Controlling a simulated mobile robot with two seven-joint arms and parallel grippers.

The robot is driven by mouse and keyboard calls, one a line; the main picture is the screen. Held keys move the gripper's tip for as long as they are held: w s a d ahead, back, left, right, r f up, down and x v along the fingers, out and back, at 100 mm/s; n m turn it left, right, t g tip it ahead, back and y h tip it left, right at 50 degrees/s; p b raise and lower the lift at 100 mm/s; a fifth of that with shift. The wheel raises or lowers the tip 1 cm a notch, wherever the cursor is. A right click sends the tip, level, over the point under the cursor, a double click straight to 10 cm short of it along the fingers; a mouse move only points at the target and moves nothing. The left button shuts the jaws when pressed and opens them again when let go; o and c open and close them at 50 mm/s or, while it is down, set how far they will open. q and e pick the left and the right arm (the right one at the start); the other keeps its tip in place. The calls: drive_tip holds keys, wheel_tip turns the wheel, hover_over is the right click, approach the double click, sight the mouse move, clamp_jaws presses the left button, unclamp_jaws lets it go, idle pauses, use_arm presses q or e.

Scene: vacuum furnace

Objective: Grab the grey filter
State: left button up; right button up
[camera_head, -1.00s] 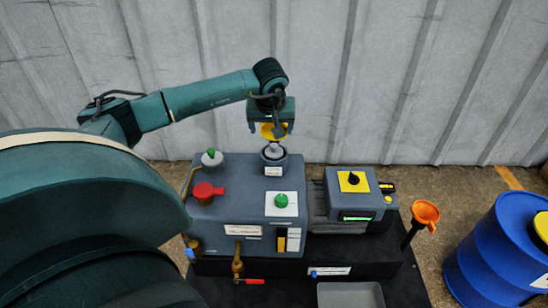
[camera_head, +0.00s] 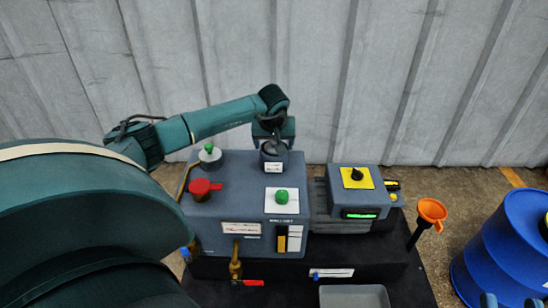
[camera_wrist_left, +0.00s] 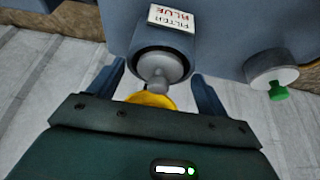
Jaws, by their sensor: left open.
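The grey filter (camera_wrist_left: 162,67) is a round grey piece with a knob, seated in a dark collar on the furnace machine, under a label with red text. It shows close up in the left wrist view. My left gripper (camera_wrist_left: 160,88) is open, with one finger to each side of the knob and no clear contact. In the head view my left gripper (camera_head: 273,145) is right above the filter's mount (camera_head: 273,166) and hides the filter. Blue tips of my right gripper (camera_head: 510,302) show at the bottom right edge, apart from each other.
The blue-grey machine (camera_head: 225,210) carries a red handle (camera_head: 203,188), a green button (camera_head: 281,196) and a green-topped knob (camera_head: 210,154). A corrugated wall is behind.

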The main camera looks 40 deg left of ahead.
use_arm(q)
drive_tip(key=shift+r, duration=0.1)
drive_tip(key=c, duration=1.4)
